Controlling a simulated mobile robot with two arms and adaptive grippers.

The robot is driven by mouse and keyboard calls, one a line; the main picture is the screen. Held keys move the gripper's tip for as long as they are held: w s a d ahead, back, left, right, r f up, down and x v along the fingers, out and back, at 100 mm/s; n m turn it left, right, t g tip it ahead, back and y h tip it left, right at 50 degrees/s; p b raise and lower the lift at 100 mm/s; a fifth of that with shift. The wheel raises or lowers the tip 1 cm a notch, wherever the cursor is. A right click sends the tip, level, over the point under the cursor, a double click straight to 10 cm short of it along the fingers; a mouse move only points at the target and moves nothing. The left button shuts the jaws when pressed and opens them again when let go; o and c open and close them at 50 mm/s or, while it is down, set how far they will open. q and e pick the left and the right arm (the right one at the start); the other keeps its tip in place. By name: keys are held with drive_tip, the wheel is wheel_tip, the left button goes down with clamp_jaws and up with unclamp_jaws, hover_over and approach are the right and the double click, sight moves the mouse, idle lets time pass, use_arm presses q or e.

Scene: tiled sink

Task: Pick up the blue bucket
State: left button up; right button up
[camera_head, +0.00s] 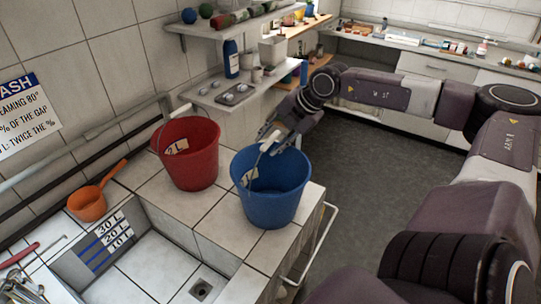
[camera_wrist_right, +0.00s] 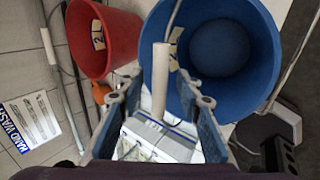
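The blue bucket (camera_head: 272,203) stands upright on the tiled ledge beside the sink basin. It also fills the upper right of the right wrist view (camera_wrist_right: 262,75). Its wire handle is raised, with a pale cylindrical grip (camera_head: 268,138). My right gripper (camera_head: 279,140) is above the bucket's far rim, close to that grip. In the right wrist view the gripper (camera_wrist_right: 162,92) has its fingers spread, with the pale grip (camera_wrist_right: 160,72) between them and gaps on both sides. My left gripper is not in view.
A red bucket (camera_head: 187,165) stands just left of the blue one. An orange dipper (camera_head: 88,204) lies further left by the sink basin (camera_head: 150,268). Wall shelves (camera_head: 238,104) with bottles and cups are behind. A metal rail (camera_head: 318,245) runs along the ledge's right edge; open floor lies beyond.

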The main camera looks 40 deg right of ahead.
clamp_jaws()
drive_tip(key=shift+w+r, duration=0.1)
drive_tip(key=shift+r, duration=0.05)
idle(0.4)
